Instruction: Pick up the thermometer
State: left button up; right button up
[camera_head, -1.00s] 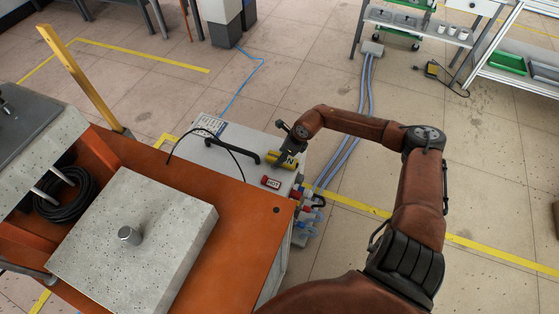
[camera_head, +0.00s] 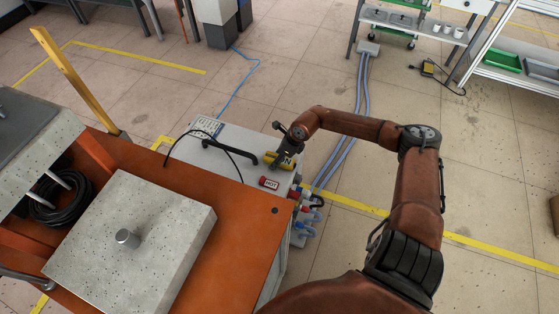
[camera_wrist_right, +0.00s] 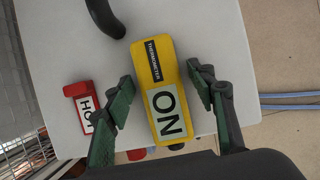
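The thermometer (camera_wrist_right: 158,88) is a yellow block with a black "THERMOMETER" label and a grey "ON" panel. It lies on the grey top of a cabinet (camera_wrist_right: 210,50). My right gripper (camera_wrist_right: 165,80) is open, with one finger on each side of the thermometer and visible gaps to both. In the head view the thermometer (camera_head: 278,161) is partly hidden behind my right gripper (camera_head: 283,160) at the cabinet's right end. My left gripper does not show clearly; only a bit of grey metal appears at the lower left edge.
A red "HOT" block (camera_wrist_right: 84,105) lies left of the thermometer in the wrist view. A black handle (camera_head: 228,150) rises from the cabinet top. Coloured connectors (camera_head: 308,208) stick out of its side. The orange bench (camera_head: 235,230) with a concrete block (camera_head: 140,245) stands in front.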

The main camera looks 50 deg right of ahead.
jog(key=shift+s+f, duration=0.1)
jog(key=shift+f, duration=0.05)
jog(key=c, duration=1.1)
